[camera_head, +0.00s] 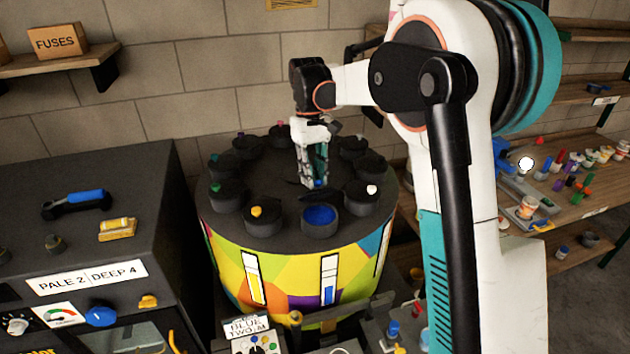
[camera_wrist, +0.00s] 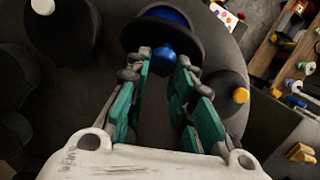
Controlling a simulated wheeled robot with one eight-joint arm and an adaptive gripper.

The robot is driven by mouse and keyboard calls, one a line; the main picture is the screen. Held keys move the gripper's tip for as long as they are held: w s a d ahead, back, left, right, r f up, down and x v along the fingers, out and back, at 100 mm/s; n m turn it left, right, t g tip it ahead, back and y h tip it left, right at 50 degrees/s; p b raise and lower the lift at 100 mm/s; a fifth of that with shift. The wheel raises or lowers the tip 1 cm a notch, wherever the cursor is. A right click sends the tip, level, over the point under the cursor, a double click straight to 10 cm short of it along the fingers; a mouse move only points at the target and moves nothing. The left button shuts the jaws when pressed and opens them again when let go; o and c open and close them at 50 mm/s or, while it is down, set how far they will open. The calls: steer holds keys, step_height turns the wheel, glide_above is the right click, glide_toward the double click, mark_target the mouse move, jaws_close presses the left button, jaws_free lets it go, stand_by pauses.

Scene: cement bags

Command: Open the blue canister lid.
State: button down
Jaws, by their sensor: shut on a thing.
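The blue canister (camera_head: 320,222) stands at the front of a ring of dark canisters on a round drum. Its top shows a blue round face inside a dark rim, and it also shows at the top of the wrist view (camera_wrist: 165,14). A blue knob (camera_wrist: 165,56) sits between my fingertips, just beyond the dark rim. My gripper (camera_head: 316,183) points down behind the blue canister, over the inner side of the ring, shut on this knob. It also shows in the wrist view (camera_wrist: 163,62). How the lid plate lies behind the knob is hard to tell.
The other dark canisters, one with a yellow knob (camera_head: 257,211) and one with a white knob (camera_head: 371,189), stand close on both sides. A dark machine (camera_head: 70,240) is at the left. Shelves with small items (camera_head: 570,180) are at the right. The drum's middle is clear.

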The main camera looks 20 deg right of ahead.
steer(key=shift+w+d+f, duration=0.2)
steer(key=shift+w+f, duration=0.05)
steer(key=shift+w, duration=0.1)
stand_by(1.1)
steer(key=c, duration=1.8)
jaws_free()
steer(key=o, duration=0.4)
steer(key=shift+w+d, duration=0.1)
steer(key=shift+w+d+f+g, duration=0.15)
steer(key=shift+w+g, duration=0.1)
steer(key=shift+g, duration=0.05)
steer(key=shift+s+a+r, duration=0.25)
steer(key=shift+s, duration=0.05)
steer(key=v, duration=1.2)
steer(key=shift+w+d+f, duration=0.1)
steer(key=shift+d, duration=0.05)
steer(key=shift+c, duration=0.6)
